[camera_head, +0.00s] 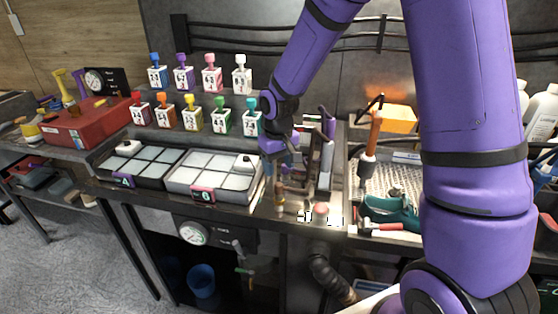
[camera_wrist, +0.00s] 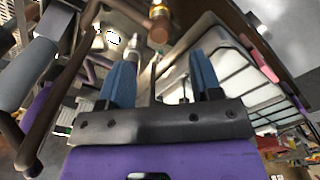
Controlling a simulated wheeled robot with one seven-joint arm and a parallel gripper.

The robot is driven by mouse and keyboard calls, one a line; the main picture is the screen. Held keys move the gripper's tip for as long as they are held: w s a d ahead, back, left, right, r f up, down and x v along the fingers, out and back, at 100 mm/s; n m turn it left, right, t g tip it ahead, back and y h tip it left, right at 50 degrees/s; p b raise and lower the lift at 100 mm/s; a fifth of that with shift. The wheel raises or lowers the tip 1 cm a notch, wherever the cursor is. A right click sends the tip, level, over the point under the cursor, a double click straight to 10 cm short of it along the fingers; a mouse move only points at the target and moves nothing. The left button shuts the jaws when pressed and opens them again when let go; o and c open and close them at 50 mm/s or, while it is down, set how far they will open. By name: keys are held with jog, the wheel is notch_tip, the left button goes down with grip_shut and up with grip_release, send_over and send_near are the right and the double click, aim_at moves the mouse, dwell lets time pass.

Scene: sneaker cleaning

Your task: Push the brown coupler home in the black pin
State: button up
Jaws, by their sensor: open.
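My gripper (camera_head: 284,166) hangs over the right end of the bench, beside the tray marked B. In the wrist view its two blue fingers (camera_wrist: 161,74) stand apart with nothing held between them. A brown coupler (camera_wrist: 160,32) with a brass-coloured part shows beyond the fingertips, at the top of the wrist view, apart from the fingers. In the head view a small brown and brass fitting (camera_head: 279,189) stands just below my gripper; it seems to be the same piece. I cannot make out the black pin or how the coupler sits relative to it.
Tray B (camera_head: 206,194) lies close to the left of my gripper. Upright posts and hoses (camera_head: 326,160) stand close to its right. Paint-like bottles (camera_head: 221,117) line the back. A pegboard tray (camera_head: 378,185) with a teal tool is further right.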

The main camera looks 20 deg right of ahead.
aim_at(279, 184)
notch_tip(279, 184, down, 10)
jog(key=shift+r, duration=0.2)
dwell(0.3)
jog(key=c, duration=0.9)
